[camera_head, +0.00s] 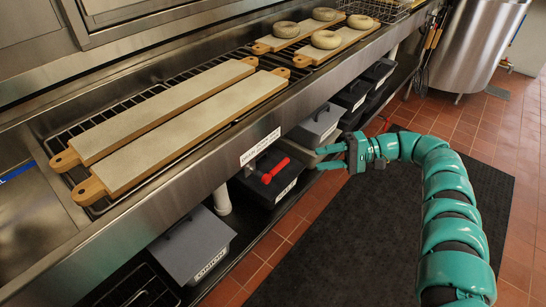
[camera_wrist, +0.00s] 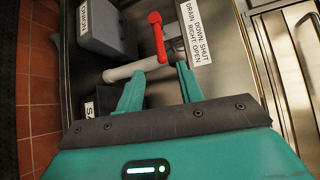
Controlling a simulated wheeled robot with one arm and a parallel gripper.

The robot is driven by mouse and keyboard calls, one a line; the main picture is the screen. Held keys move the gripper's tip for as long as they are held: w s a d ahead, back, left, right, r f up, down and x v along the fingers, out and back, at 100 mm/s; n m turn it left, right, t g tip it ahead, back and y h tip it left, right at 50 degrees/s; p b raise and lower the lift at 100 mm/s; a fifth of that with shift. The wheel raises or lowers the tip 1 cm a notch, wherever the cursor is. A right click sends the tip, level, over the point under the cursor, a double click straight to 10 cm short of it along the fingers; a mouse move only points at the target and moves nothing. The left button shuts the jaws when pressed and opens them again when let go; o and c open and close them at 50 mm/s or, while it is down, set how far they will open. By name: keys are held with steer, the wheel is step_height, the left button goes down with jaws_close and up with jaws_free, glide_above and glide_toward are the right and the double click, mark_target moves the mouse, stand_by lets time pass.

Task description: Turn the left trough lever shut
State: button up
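The red lever (camera_head: 276,169) sits under the front edge of the steel trough, below a white label (camera_head: 260,146).
A white drain pipe (camera_wrist: 135,68) runs close by the lever. Grey bins (camera_head: 317,127) and a dark bin (camera_head: 262,185) stand on the shelf below. Boards (camera_head: 165,112) and bagels (camera_head: 325,40) rest above the trough. The black floor mat (camera_head: 350,235) is clear.

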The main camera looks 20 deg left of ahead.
mark_target(276, 167)
steer(key=p+x, duration=0.9)
steer(key=x, duration=0.5)
steer(key=shift+s+a, duration=0.1)
steer(key=shift+a, duration=0.15)
jaws_close()
